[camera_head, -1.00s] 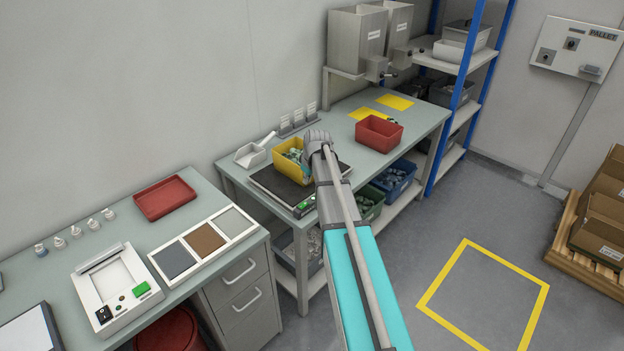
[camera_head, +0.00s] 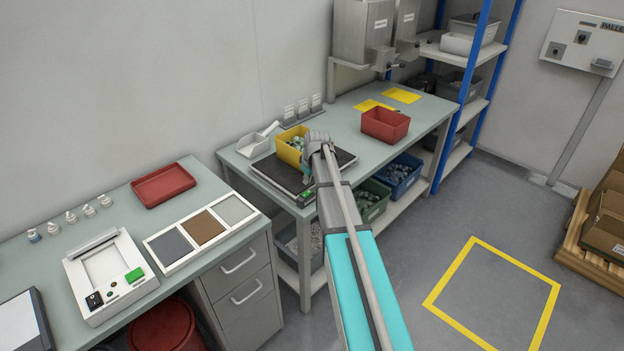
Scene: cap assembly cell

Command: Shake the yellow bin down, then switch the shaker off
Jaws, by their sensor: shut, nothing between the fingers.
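The yellow bin (camera_head: 289,150) stands on the dark top plate of the shaker (camera_head: 268,173) on the far bench. Small green and pale parts show inside the bin. A small box with a green control (camera_head: 307,194) sits at the shaker's front edge, close to my arm. My gripper (camera_head: 307,168) is shut and empty, pointing down at the bin's right side. My wrist hides part of the bin's right end, and I cannot tell whether the fingers touch it.
A red bin (camera_head: 385,125) stands to the right on the bench. A white scoop (camera_head: 258,140) and small card holders lie behind the shaker. Two steel hoppers (camera_head: 363,33) stand at the back. The near bench holds a scale (camera_head: 108,276) and a red tray (camera_head: 166,186).

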